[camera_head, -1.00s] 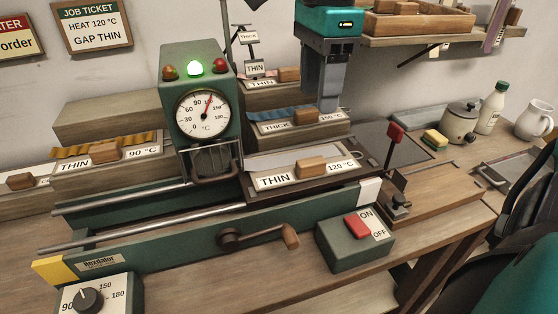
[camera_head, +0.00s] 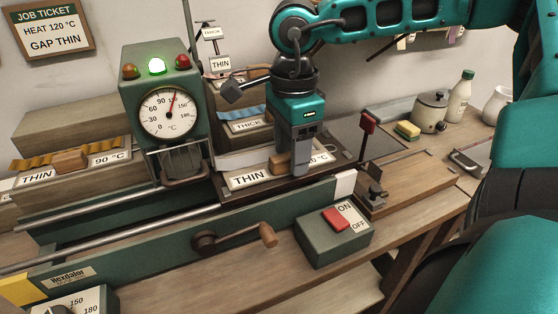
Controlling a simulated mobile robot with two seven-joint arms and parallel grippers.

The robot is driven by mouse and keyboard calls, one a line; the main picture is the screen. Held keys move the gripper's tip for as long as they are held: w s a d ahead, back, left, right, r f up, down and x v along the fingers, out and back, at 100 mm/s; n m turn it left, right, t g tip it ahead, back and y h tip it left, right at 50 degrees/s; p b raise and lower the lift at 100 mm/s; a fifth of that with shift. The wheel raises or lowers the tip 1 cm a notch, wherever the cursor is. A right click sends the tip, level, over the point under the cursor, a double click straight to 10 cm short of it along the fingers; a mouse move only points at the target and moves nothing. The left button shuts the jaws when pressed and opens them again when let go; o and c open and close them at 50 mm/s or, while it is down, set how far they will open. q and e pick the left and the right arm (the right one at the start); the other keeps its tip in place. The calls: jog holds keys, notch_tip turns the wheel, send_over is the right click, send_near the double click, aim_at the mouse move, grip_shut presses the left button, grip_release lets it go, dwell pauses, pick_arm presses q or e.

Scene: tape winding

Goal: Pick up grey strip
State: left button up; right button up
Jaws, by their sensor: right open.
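The pale grey strip (camera_head: 243,159) lies in the tray marked THIN 120 °C (camera_head: 248,179), behind its label. A wooden block (camera_head: 279,164) sits at the tray's middle. My right gripper (camera_head: 294,170) points down over this tray, its fingers at the wooden block and covering part of the label and the strip. It is open; whether the fingers touch the block I cannot tell. My left gripper is out of view.
The green machine with a dial (camera_head: 168,112) and lit green lamp stands left of the tray. A crank (camera_head: 235,239) and switch box (camera_head: 320,246) are in front.

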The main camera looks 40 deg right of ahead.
jog(key=shift+f, duration=0.15)
grip_shut()
dwell(0.4)
